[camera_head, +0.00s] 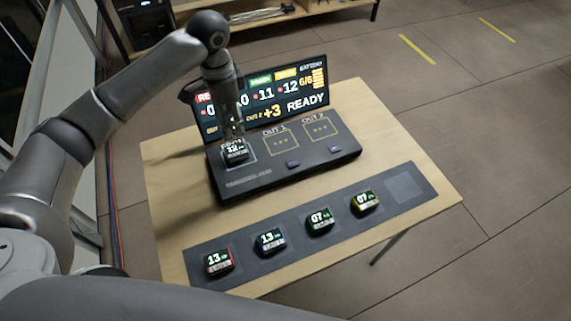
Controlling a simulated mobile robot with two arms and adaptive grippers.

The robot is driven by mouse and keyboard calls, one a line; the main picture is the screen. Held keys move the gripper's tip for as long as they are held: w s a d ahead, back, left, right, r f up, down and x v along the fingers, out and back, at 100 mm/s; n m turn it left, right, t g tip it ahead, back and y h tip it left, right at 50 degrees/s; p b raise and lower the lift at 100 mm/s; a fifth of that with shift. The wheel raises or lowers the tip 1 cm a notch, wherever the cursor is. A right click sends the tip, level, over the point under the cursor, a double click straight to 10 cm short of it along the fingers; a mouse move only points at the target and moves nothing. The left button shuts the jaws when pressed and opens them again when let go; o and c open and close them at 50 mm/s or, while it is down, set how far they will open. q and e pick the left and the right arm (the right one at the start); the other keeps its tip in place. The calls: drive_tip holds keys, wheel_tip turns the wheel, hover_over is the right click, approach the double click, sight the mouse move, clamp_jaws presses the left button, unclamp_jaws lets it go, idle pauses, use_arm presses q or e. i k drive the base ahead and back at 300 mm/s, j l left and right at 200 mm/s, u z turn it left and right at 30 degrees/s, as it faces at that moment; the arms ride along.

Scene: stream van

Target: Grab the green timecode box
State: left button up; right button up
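The green timecode box (319,219), a small dark cube with a green-looking edge and a lit "07", sits on the dark mat strip (405,189) on the wooden table. It stands between the blue-edged box (270,240) and the yellow-edged box (365,201). My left gripper (234,137) points down at the console's left slot, right above another small box (236,151) reading about "12". Its fingers are small and dark there, so I cannot tell whether they grip that box. It is well up and left of the green box. My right gripper is out of view.
A red-edged box (219,262) stands at the mat's left end; the right end is an empty square. The black console (286,165) has two empty marked slots and a lit screen (307,91) behind, reading "READY". A low shelf (185,8) stands behind the table.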

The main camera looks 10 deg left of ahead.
sight(323, 219)
drive_tip(key=k+l, duration=1.15)
drive_tip(key=l, duration=0.2)
